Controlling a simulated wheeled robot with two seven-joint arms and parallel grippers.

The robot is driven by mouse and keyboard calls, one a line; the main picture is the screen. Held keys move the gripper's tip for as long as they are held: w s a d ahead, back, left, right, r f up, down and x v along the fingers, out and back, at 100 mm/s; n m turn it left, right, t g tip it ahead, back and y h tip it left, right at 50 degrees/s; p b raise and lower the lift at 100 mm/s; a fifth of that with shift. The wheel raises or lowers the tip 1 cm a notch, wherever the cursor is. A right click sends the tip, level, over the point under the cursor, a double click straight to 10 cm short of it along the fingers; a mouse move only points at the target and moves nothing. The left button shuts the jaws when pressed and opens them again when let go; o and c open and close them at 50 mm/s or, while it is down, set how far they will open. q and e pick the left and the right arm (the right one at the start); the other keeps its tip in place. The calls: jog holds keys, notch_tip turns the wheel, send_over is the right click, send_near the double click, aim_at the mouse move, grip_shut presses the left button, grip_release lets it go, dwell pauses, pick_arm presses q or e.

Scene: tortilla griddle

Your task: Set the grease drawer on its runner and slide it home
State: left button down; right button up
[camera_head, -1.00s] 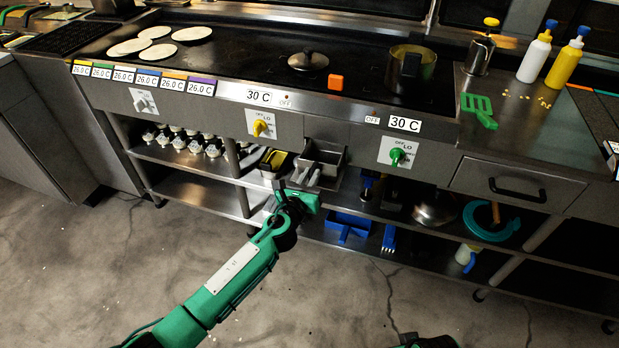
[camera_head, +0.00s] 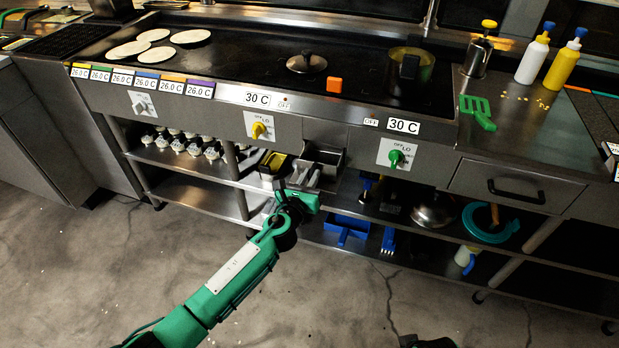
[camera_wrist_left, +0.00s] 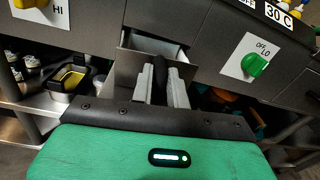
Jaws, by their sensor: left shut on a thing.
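The grease drawer (camera_head: 328,157) is a grey metal open box below the griddle's front panel, between the yellow and green knobs. In the left wrist view, its front plate (camera_wrist_left: 128,67) and open top show beyond the fingers, at a gap between two front panels. My left gripper (camera_head: 309,176) is in front of the drawer. In the left wrist view, its fingers (camera_wrist_left: 164,85) are shut on a dark handle piece at the drawer's front. The runner is hidden, so I cannot tell whether the drawer rests on it.
The griddle front (camera_head: 327,131) overhangs the drawer. A metal container with yellow inside (camera_head: 272,163) stands close to its left on the shelf. Blue tools (camera_head: 349,228) lie on the lower shelf. The floor (camera_head: 400,290) in front is clear.

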pick_arm(q)
jog(key=shift+b+x, duration=0.35)
jog(key=shift+x, duration=1.45)
dwell(2.6)
